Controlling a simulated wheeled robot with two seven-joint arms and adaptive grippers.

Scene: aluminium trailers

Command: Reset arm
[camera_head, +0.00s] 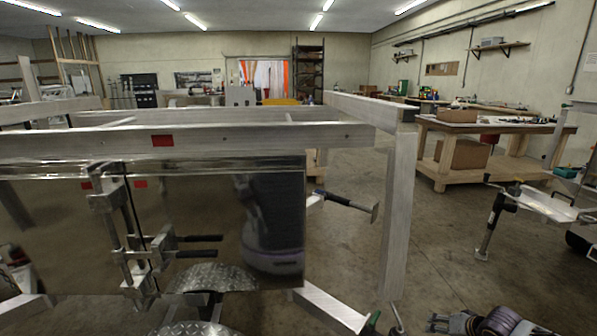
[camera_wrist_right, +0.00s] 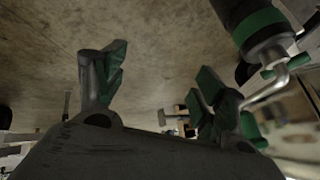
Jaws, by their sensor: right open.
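My right gripper (camera_head: 440,322) is low at the bottom right of the head view, partly cut off by the frame edge, with its arm coming in from the right. In the right wrist view its two fingers with green pads (camera_wrist_right: 160,78) stand wide apart, with nothing held between them. A black and green cylindrical handle with a bent metal rod (camera_wrist_right: 262,28) is close beside the right-hand finger; I cannot tell whether they touch. My left gripper does not show in the head view.
An aluminium trailer frame (camera_head: 250,136) with a reflective panel (camera_head: 215,215) fills the left and middle. Clamps (camera_head: 140,250) with black handles are on the panel. A post (camera_head: 398,215) stands near my right gripper. A wooden workbench (camera_head: 470,127) is behind; floor (camera_head: 440,235) between is clear.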

